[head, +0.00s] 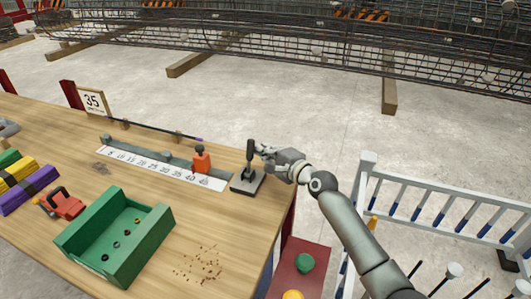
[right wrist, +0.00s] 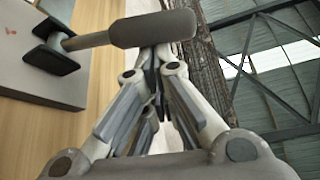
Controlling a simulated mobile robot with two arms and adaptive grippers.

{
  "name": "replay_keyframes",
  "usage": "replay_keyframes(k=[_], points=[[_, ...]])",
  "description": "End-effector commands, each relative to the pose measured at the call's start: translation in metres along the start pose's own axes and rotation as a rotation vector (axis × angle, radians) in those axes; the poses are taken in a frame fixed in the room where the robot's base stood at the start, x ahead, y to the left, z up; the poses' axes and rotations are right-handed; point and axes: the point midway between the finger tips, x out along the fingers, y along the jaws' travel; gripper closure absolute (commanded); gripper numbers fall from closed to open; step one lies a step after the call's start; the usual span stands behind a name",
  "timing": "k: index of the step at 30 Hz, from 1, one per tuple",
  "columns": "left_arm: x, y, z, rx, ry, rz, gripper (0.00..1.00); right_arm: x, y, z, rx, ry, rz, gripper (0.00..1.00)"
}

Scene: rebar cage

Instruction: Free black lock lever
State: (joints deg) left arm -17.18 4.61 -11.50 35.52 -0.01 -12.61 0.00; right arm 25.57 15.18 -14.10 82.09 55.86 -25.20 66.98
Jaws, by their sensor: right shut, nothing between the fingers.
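The black lock lever (head: 250,150) stands upright on a grey base plate (head: 246,186) near the table's right end. In the right wrist view its thick dark grip (right wrist: 152,29) crosses above my fingertips, with its stem running left to the plate. My right gripper (head: 262,148) is right of the lever, near the top of its grip. It also shows in the right wrist view (right wrist: 156,62), with the fingers closed together and nothing between them. The tips are at or very near the grip; I cannot tell whether they touch. My left gripper is not in view.
A numbered scale strip (head: 150,164) with an orange slider (head: 201,159) lies left of the lever. A white railing (head: 440,205) is beyond the table's right edge.

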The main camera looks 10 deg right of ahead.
Motion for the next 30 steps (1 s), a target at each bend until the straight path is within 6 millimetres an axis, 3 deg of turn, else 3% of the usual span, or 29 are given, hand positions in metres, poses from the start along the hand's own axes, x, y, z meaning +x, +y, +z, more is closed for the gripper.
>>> replay_keyframes(k=[9, 12, 18, 30], points=[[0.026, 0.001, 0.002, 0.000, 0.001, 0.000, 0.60, -0.012, -0.001, 0.021, -0.236, -0.003, -0.141, 1.00], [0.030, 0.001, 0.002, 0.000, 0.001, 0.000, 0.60, -0.016, -0.003, 0.029, -0.226, -0.002, -0.140, 1.00], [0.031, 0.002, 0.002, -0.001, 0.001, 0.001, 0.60, -0.023, -0.002, 0.040, -0.345, -0.002, -0.203, 1.00], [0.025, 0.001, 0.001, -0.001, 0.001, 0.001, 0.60, -0.031, 0.002, 0.053, -0.337, 0.000, -0.200, 1.00]])
